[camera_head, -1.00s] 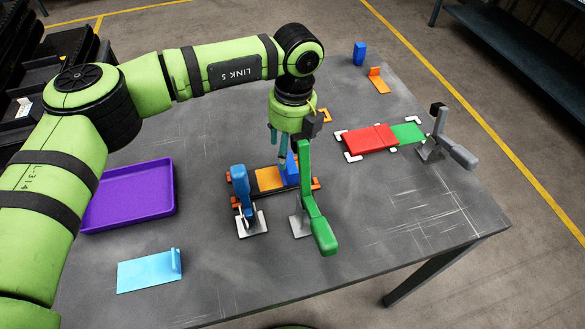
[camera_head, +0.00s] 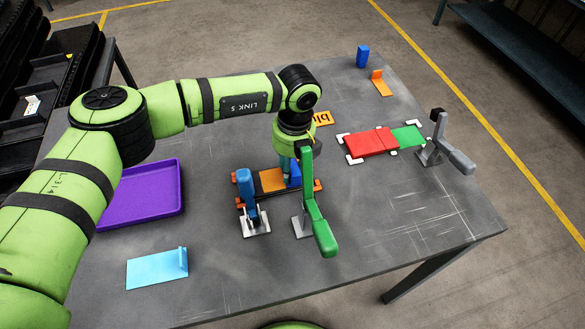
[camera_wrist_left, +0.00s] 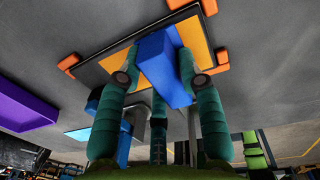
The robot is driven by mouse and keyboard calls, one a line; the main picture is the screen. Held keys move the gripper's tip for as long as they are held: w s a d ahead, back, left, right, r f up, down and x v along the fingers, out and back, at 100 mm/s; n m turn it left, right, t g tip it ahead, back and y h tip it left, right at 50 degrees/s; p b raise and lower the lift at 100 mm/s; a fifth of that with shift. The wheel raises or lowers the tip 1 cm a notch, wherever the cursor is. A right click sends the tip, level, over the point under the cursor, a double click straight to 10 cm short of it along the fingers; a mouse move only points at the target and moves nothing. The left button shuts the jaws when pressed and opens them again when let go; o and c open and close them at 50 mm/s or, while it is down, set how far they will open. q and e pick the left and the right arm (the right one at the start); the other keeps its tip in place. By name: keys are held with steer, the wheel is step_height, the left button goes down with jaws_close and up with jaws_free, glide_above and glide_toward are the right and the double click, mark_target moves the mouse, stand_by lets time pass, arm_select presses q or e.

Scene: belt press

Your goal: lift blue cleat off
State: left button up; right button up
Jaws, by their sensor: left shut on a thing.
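The blue cleat (camera_wrist_left: 163,68) is between the teal fingers of my left gripper (camera_wrist_left: 158,85) in the left wrist view, and the fingers are shut on it. In the head view the blue cleat (camera_head: 295,173) shows partly behind the gripper (camera_head: 287,172). It is at the orange strip (camera_head: 271,181), which lies in a dark fixture with orange corner blocks. I cannot tell whether the cleat touches the strip. A blue-handled clamp (camera_head: 246,190) stands left of the cleat and a green-handled clamp (camera_head: 315,207) stands right of it. My right gripper is not in view.
A purple tray (camera_head: 140,213) lies left and a light blue angled piece (camera_head: 150,271) front left. Red plates (camera_head: 371,142) and a green plate (camera_head: 408,136) lie beside a grey clamp (camera_head: 452,145). An orange angled piece (camera_head: 380,87) and a blue block (camera_head: 362,56) stand far back. The front right is clear.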

arm_select(q)
steer(key=shift+r, duration=0.1)
steer(key=shift+r, duration=0.35)
step_height(320, 180, up, 9)
steer(key=b, duration=0.3)
steer(key=shift+r, duration=0.2)
steer(key=shift+s+a+r+p, duration=0.1)
steer(key=shift+a+r+p, duration=0.05)
steer(key=shift+r, duration=0.55)
steer(key=shift+s+a+r+p, duration=0.1)
steer(key=shift+r+p, duration=0.05)
steer(key=shift+r, duration=0.55)
steer(key=shift+r, duration=0.15)
step_height(320, 180, up, 8)
steer(key=p, duration=0.4)
stand_by(0.5)
